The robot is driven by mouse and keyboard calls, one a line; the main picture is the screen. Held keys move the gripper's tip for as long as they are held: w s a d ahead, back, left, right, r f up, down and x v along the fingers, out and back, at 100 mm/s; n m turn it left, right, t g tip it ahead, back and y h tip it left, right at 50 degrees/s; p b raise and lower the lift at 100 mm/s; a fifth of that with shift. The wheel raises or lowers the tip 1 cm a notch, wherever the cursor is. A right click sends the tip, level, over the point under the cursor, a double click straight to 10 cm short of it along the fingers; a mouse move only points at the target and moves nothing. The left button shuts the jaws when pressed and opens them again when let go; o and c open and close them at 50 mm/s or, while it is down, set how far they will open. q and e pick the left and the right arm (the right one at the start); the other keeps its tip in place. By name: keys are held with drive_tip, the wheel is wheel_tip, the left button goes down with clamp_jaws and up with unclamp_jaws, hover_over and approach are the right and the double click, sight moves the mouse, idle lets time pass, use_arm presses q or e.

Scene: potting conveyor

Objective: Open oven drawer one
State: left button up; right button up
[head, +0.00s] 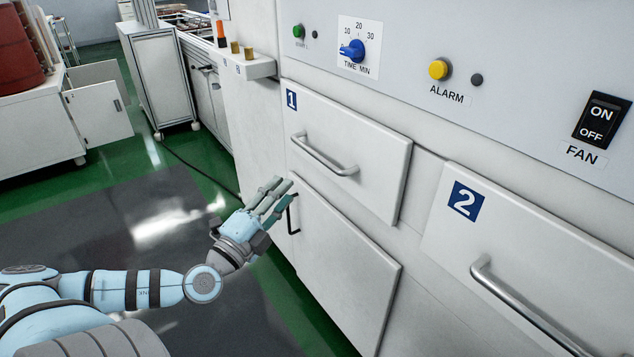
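Oven drawer one (372,161) is a white front panel with a blue "1" label, in the middle of the head view. It looks closed. Its silver bar handle (322,157) runs along the upper part of the panel. My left gripper (278,192) is below and to the left of this handle, apart from it in the picture. Its fingers point up and to the right, in front of the lower cabinet door's edge and dark handle. The fingers look spread with nothing between them. My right gripper is not in view.
Drawer two (545,250) with a silver handle (528,308) is at the right. Below drawer one is a cabinet door (345,270) with a dark handle (293,214). Above are a timer knob (352,51), alarm button (438,70) and fan switch (602,120). Open floor lies left.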

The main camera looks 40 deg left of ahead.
use_arm(q)
drive_tip(key=b, duration=0.4)
approach(314, 151)
drive_tip(key=w, duration=0.2)
drive_tip(key=w+p, duration=0.1)
drive_tip(key=w, duration=0.1)
drive_tip(key=w+p, duration=0.1)
drive_tip(key=w, duration=0.2)
drive_tip(key=w+a+r, duration=0.1)
drive_tip(key=w, duration=0.1)
drive_tip(key=shift+w+r+p, duration=0.1)
drive_tip(key=shift+w+p, duration=0.1)
drive_tip(key=shift+p, duration=0.2)
drive_tip(key=shift+w, duration=0.2)
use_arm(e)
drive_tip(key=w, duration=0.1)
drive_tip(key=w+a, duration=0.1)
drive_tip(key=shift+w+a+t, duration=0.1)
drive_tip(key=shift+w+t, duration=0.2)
use_arm(q)
clamp_jaws()
